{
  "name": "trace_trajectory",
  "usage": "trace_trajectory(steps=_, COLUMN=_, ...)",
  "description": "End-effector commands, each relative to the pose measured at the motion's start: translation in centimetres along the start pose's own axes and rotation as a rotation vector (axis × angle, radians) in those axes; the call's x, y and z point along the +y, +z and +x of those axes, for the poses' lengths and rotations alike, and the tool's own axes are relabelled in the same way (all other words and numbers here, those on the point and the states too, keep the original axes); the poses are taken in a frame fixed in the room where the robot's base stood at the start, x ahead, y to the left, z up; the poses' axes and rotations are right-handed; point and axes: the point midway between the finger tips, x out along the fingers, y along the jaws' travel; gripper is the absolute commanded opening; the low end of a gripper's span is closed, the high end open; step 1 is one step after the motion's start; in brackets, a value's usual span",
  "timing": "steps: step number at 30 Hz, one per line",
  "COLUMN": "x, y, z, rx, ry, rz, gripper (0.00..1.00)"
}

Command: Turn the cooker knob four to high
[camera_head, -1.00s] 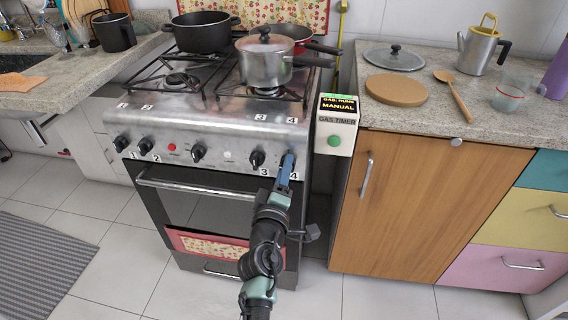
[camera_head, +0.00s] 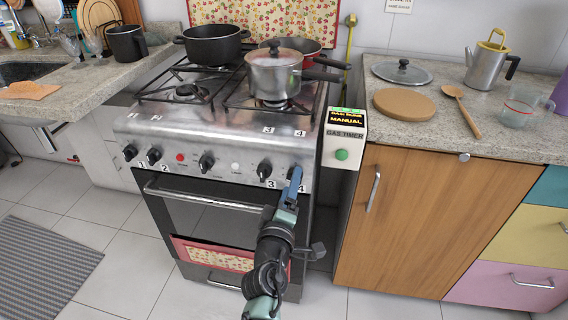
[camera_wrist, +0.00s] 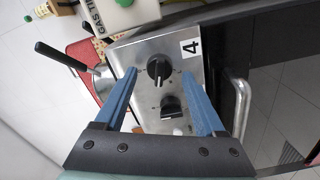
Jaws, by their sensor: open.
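The cooker (camera_head: 220,137) has a silver front panel with several black knobs. In the wrist view, knob four (camera_wrist: 159,69) is black and round with a raised grip bar, beside the label 4 (camera_wrist: 190,47). It lies just ahead of my gripper (camera_wrist: 164,74), centred between its two blue fingers, with gaps on both sides. The fingers are open and do not appear to touch the knob. Another black knob (camera_wrist: 171,106) lies nearer, also between the fingers. In the head view, my gripper (camera_head: 296,176) is at the panel's right end and hides knob four.
A silver pot (camera_head: 272,76), a black pot (camera_head: 212,40) and a red pan (camera_head: 306,53) stand on the burners. A gas timer box (camera_head: 342,137) with a green button stands just right of the panel. The oven handle (camera_head: 210,199) runs below the knobs.

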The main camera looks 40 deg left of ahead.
Motion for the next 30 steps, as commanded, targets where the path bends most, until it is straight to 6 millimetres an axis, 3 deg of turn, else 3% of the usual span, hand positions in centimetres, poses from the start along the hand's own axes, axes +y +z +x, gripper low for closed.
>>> trace_trajectory(steps=18, x=0.1, y=-0.1, z=-10.1, rx=-0.001, ry=-0.002, rz=0.002, gripper=0.72)
trace_trajectory(steps=24, x=0.0, y=0.0, z=-11.8, rx=0.0, ry=-0.001, rz=0.002, gripper=0.72)
trace_trajectory(steps=30, x=0.0, y=0.0, z=-12.1, rx=0.0, ry=0.0, rz=0.001, gripper=0.72)
